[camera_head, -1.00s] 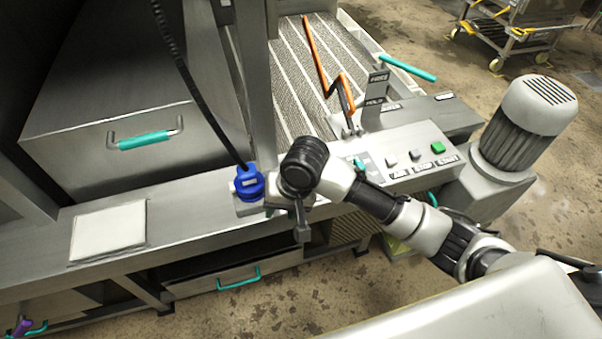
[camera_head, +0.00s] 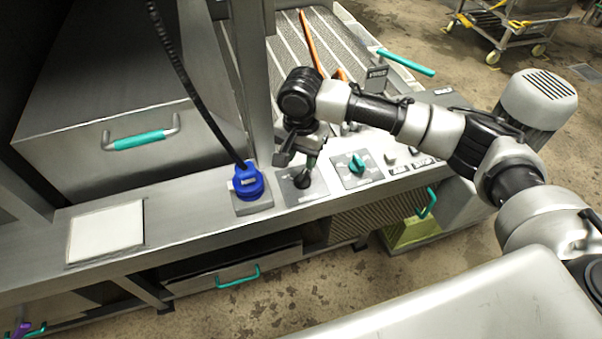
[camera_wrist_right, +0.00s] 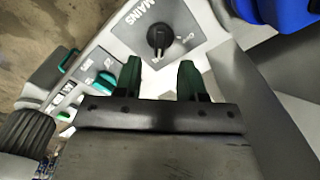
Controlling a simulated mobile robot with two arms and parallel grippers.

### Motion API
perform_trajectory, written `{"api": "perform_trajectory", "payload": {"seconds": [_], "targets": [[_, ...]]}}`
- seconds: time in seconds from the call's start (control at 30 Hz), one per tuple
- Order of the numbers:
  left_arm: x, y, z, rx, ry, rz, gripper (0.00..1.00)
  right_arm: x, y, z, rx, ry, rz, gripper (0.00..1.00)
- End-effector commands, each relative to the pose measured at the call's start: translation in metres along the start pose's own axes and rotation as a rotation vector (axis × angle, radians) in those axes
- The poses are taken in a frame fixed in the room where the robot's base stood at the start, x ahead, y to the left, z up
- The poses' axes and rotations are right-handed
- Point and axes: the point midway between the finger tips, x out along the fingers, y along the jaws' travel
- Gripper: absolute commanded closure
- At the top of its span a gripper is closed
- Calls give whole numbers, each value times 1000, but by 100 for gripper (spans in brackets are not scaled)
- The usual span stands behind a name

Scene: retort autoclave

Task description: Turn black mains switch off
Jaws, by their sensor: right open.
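The black mains switch (camera_wrist_right: 159,38) is a round knob on a grey plate (camera_wrist_right: 130,24) lettered "MAINS" in the right wrist view. In the head view the switch (camera_head: 302,179) sits on the counter just right of the blue plug, partly behind my gripper. My right gripper (camera_wrist_right: 160,72) is open and empty, its two dark green fingers pointing at the knob with a gap between them. In the head view my right gripper (camera_head: 307,160) is above and close to the switch; I cannot tell whether it touches. My left gripper is not in view.
The blue plug (camera_head: 249,183) with its black cable stands left of the switch. A teal rotary knob (camera_head: 356,162) and several push buttons lie to the right. A white plate (camera_head: 106,232) lies on the counter at left, with bare counter between.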

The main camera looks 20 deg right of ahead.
Motion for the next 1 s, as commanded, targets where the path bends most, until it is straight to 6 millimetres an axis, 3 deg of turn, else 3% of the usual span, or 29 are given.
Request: {"api": "perform_trajectory", "payload": {"seconds": [0.1, 0.3, 0.5, 0.77, 1.0], "targets": [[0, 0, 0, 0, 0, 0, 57, 25, 0, 0, -1, -1, 2, 60], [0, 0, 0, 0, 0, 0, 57, 56, 0, 0, -2, 1, 0, 60], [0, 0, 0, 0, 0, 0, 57, 69, 0, 0, -3, 1, -2, 60], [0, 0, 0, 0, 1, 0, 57, 70, 0, 0, -3, 1, -2, 60], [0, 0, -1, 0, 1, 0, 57, 70, 0, 0, -3, 1, -2, 95]]}}
